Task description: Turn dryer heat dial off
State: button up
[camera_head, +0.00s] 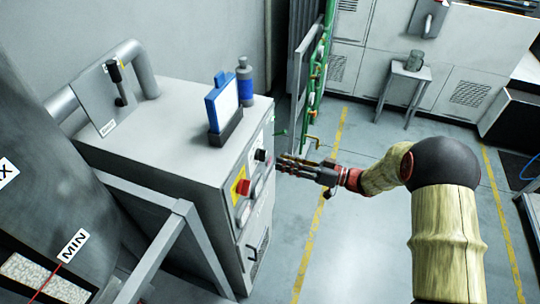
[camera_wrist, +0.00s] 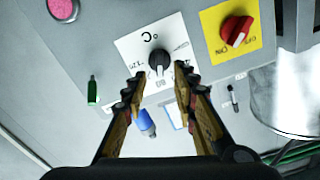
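The black heat dial (camera_wrist: 158,61) sits on a white plate marked °C (camera_wrist: 130,48) in the wrist view, where the panel appears upside down. Its white pointer mark faces the 80 print. My gripper (camera_wrist: 159,78) is open, with one finger on each side of the dial's lower part in the picture; I cannot tell whether they touch it. In the head view my gripper (camera_head: 281,162) reaches from the right to the front panel of the grey cabinet (camera_head: 165,150), close to the dial (camera_head: 260,155).
A red rotary switch (camera_wrist: 236,31) on a yellow plate is beside the dial; a pink button (camera_wrist: 63,9) is on the other side. A blue bottle (camera_head: 244,82) and a blue-framed sign (camera_head: 222,103) stand on the cabinet. Green pipes (camera_head: 313,85) rise behind.

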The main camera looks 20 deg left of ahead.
aim_at(261, 155)
jog(key=a, duration=0.6)
jog(key=shift+w, duration=0.25)
jog(key=shift+c, duration=1.3)
jog(key=c, duration=0.4)
jog(key=shift+d, duration=0.1)
grip_shut()
